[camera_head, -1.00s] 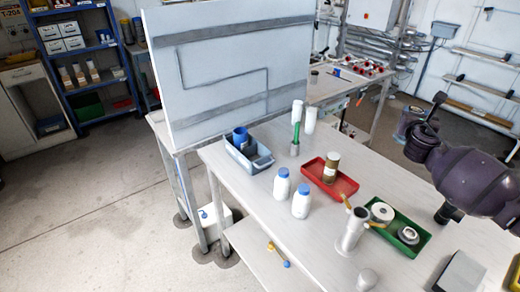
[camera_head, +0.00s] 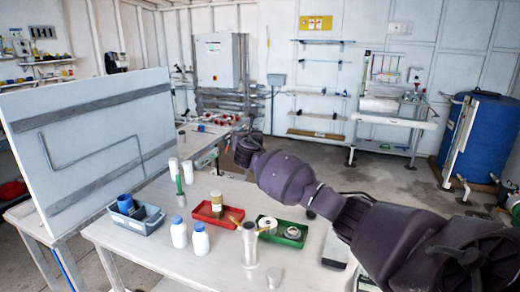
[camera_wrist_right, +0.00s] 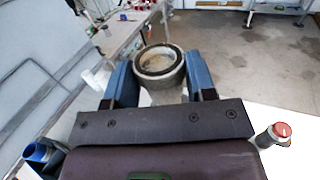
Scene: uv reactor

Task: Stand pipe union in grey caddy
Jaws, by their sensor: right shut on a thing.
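My right gripper (camera_wrist_right: 158,78) is shut on the pipe union (camera_wrist_right: 160,62), a round grey metal fitting with an open ring-shaped top, held between the two blue fingers. In the head view my right arm reaches in from the right and the gripper (camera_head: 243,150) is up beyond the far side of the table; the union is hard to make out there. The grey caddy (camera_head: 152,222), a blue-grey tray holding a blue cup (camera_head: 126,204), stands at the table's left edge. The blue cup also shows at the lower left in the wrist view (camera_wrist_right: 37,152). My left gripper is out of view.
A white panel (camera_head: 100,140) stands behind the caddy.

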